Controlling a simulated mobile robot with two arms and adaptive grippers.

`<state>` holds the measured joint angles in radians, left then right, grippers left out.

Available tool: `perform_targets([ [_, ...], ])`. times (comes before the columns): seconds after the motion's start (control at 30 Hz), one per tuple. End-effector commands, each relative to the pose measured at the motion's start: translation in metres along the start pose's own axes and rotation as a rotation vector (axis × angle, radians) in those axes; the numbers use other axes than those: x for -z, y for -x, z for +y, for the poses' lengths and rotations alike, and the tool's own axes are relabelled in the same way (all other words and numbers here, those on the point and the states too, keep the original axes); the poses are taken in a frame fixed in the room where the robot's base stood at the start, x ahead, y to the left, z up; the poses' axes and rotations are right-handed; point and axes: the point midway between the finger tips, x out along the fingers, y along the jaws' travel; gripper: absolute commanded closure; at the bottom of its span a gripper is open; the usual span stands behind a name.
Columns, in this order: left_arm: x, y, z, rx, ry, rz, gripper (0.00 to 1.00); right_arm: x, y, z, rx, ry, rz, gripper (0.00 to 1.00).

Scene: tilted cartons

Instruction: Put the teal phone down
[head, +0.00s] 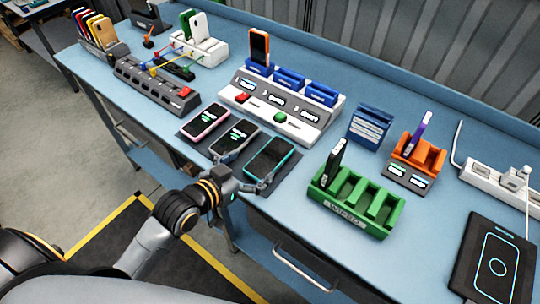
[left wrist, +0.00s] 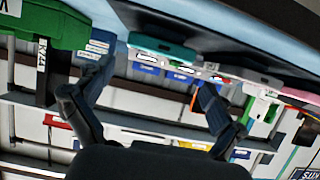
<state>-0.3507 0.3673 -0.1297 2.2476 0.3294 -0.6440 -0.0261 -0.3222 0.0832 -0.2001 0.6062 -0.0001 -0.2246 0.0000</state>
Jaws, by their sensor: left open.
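The teal phone (head: 270,158) lies screen up on a dark mat (head: 192,154), at the right end of a row with a grey phone (head: 236,139) and a pink phone (head: 206,121). My left gripper (head: 242,175) is open at the front edge of the mat, by the near ends of the teal and grey phones. In the left wrist view, the teal phone (left wrist: 163,46) shows edge-on beyond the spread fingers (left wrist: 150,100), with nothing visibly held between them. Whether a finger touches the phone is unclear. My right gripper is not seen.
A green rack (head: 352,208) holding a dark phone stands right of the mat. A white console (head: 276,108) with blue slots is behind it. An orange rack (head: 418,158), a blue holder (head: 369,127) and a black charging pad (head: 494,263) are farther right.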

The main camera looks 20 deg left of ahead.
Motion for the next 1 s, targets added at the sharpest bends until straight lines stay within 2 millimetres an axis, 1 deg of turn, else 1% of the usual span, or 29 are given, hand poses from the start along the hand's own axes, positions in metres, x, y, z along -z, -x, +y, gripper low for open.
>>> perform_targets([
  [0.1, 0.001, -0.008, 0.001, -0.001, 0.000, 0.000, 0.06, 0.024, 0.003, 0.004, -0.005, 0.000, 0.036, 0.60],
  [0.2, 0.002, -0.022, 0.004, 0.000, 0.003, 0.000, 0.06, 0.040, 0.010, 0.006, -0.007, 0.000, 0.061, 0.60],
  [0.23, 0.002, -0.026, 0.004, 0.000, 0.002, 0.000, 0.06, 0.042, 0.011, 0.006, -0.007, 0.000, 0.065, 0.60],
  [0.33, 0.000, -0.041, 0.005, 0.000, 0.001, 0.000, 0.06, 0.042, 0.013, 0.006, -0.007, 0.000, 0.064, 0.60],
  [0.43, -0.001, -0.050, 0.005, 0.000, 0.000, -0.001, 0.06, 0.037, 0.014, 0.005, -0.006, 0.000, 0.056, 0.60],
  [0.53, -0.001, -0.054, 0.005, 0.000, -0.001, 0.000, 0.06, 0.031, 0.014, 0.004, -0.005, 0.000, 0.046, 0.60],
  [0.7, -0.001, -0.054, 0.006, -0.001, -0.001, -0.001, 0.06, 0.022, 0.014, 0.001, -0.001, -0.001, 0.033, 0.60],
  [0.77, -0.002, -0.054, 0.005, -0.001, -0.001, -0.001, 0.16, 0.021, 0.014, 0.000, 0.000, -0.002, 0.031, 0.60],
  [0.8, -0.002, -0.054, 0.005, -0.001, -0.001, -0.001, 0.24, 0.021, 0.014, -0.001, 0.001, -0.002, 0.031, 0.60],
  [0.97, -0.002, -0.054, 0.005, -0.001, -0.001, -0.001, 0.57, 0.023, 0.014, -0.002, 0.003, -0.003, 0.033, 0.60],
  [1.0, -0.002, -0.054, 0.005, -0.001, -0.001, -0.001, 0.65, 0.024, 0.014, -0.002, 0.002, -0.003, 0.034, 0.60],
])
